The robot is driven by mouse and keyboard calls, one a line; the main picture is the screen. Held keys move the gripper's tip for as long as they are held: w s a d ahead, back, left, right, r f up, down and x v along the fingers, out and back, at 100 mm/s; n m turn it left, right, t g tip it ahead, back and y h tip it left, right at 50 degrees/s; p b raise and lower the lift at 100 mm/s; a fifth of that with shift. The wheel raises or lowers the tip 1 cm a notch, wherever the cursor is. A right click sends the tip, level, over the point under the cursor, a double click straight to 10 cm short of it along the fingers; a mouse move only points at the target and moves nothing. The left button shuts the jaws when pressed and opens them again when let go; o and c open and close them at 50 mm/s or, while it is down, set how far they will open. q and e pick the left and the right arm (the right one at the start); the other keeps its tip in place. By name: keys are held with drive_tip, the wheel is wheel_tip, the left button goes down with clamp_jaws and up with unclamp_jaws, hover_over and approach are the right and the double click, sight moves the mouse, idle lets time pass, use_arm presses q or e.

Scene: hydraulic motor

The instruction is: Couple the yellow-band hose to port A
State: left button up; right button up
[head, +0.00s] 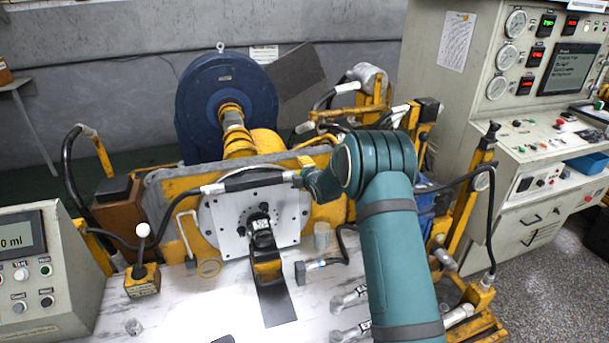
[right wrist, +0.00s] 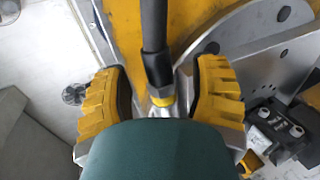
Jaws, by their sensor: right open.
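A black hose (right wrist: 155,30) with a yellow band (right wrist: 163,101) at its end lies between the fingers of my right gripper (right wrist: 162,100) in the right wrist view. The fingers are apart, with gaps on both sides of the hose end. In the head view my right gripper (head: 312,183) is mostly hidden by my teal arm. A black hose with pale end sleeves (head: 255,181) runs leftward from it, across the motor's grey round plate (head: 228,222). The black motor block (head: 262,238) sits on that plate. I cannot make out which port is A. My left gripper is not in view.
A gauge console (head: 525,130) stands right. The front-left bench is mostly clear.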

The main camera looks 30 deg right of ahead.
drive_tip(key=shift+b, duration=0.45)
idle(0.3)
drive_tip(key=shift+s, duration=0.1)
clamp_jaws()
idle(0.4)
